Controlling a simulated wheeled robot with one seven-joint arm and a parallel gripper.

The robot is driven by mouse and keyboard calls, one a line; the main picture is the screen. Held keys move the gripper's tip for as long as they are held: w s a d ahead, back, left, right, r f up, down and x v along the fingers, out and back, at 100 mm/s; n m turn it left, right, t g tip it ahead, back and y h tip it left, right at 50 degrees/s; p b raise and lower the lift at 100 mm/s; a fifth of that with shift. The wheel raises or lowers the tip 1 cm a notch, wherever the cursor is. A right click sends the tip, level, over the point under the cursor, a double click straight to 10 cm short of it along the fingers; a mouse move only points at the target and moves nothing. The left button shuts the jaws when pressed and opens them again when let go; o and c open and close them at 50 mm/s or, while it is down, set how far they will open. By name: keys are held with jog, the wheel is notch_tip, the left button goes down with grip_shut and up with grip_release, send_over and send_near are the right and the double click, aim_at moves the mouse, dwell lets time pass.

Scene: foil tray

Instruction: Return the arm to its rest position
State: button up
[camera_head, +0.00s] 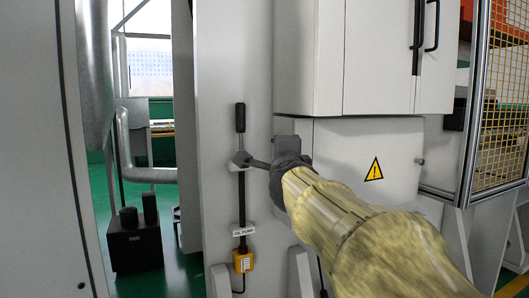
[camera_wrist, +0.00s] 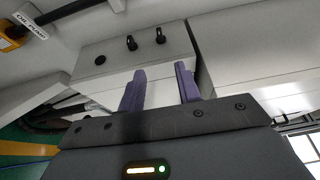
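My arm, in a yellowish sleeve (camera_head: 345,225), reaches from the lower right toward the grey cabinet front in the head view. My gripper (camera_head: 258,163) is at its far end, beside the black upright lever marked OIL PUMP (camera_head: 240,190). I cannot tell whether it touches the lever's bracket. In the wrist view the two purple fingers (camera_wrist: 160,88) stand apart with nothing seen between them. The black bar and OIL PUMP label (camera_wrist: 32,25) lie at the upper left there, away from the fingers.
A grey box with black knobs (camera_wrist: 135,55) is beyond the fingers. A yellow mesh guard (camera_head: 503,110) is at the right.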

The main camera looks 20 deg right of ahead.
jog(key=shift+a+f, duration=0.1)
dwell(0.4)
jog(key=a+f+n+g+y+p, duration=0.2)
jog(key=a+f+n, duration=0.15)
jog(key=f, duration=0.35)
jog(key=s+a+f+n+g+y+p, duration=0.1)
jog(key=a+f+n+g+y+p, duration=0.15)
jog(key=f+n, duration=0.3)
jog(key=a+f+n+g+y+p, duration=0.2)
jog(key=a+f+n, duration=0.2)
jog(key=f, duration=0.4)
jog(key=s+a+f+n+g+p, duration=0.25)
jog(key=s+f+n+g, duration=0.2)
jog(key=s+f, duration=0.35)
jog(key=s+a+f+n+g+p, duration=0.1)
jog(key=s+f+n+g+p, duration=0.3)
jog(key=s, duration=0.6)
notch_tip(320, 180, up, 36)
jog(key=p, duration=3.6)
jog(key=shift+w+n+t, duration=0.4)
jog(key=shift+w+n, duration=0.05)
